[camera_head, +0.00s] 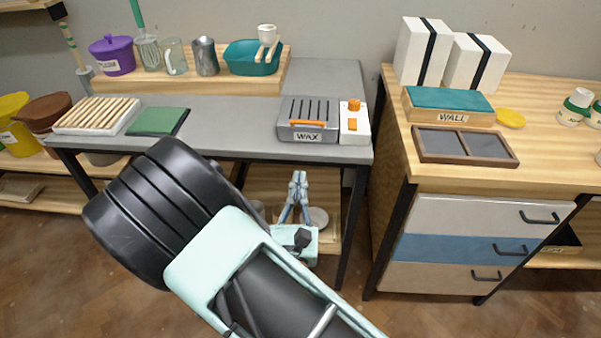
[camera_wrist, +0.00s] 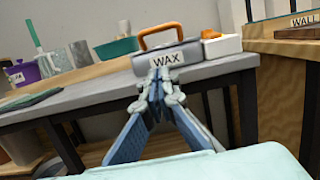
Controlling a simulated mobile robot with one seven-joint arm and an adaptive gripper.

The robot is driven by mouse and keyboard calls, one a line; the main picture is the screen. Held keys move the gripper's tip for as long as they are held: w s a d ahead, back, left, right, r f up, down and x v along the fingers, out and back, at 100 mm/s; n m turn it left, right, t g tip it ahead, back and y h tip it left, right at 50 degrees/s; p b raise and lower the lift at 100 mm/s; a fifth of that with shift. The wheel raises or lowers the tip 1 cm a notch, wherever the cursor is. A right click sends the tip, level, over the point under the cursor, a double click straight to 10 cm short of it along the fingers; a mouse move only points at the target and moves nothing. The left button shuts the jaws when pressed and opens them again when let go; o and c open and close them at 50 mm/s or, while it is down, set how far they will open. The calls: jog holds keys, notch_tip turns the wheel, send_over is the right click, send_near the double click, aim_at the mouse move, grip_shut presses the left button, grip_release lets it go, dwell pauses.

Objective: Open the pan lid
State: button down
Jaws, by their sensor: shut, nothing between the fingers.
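The grey pan labelled WAX (camera_head: 293,134) sits near the front right of the grey table. Its flat grey lid with dark grooves (camera_head: 306,106) lies down on it, and an orange handle (camera_head: 307,123) runs along the front. In the wrist view the handle (camera_wrist: 160,36) stands as an arch above the pan (camera_wrist: 190,55). My gripper (camera_head: 298,178) is shut and empty, in front of the table and apart from the pan. In the wrist view its fingertips (camera_wrist: 160,78) overlap the label from in front. The pan's inside is hidden.
A white control box (camera_head: 355,125) with an orange knob stands right beside the pan. A green mat (camera_head: 158,121) and a slatted rack (camera_head: 97,115) lie left on the grey table (camera_head: 235,125), with clear surface between. A wooden drawer cabinet (camera_head: 470,178) stands right.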

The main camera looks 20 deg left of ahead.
jog(key=x, duration=0.7)
jog(key=shift+w+r+b, duration=0.1)
jog(key=shift+w+b, duration=0.15)
jog(key=shift+b, duration=0.1)
jog(key=shift+w+a+r, duration=0.15)
jog(key=shift+w+r, duration=0.5)
jog(key=shift+r, duration=0.2)
jog(key=shift+w+a+r, duration=0.1)
jog(key=shift+w+r, duration=0.5)
jog(key=shift+r, duration=0.25)
jog(key=shift+r, duration=0.2)
jog(key=shift+r+p, duration=0.4)
jog(key=shift+p, duration=0.55)
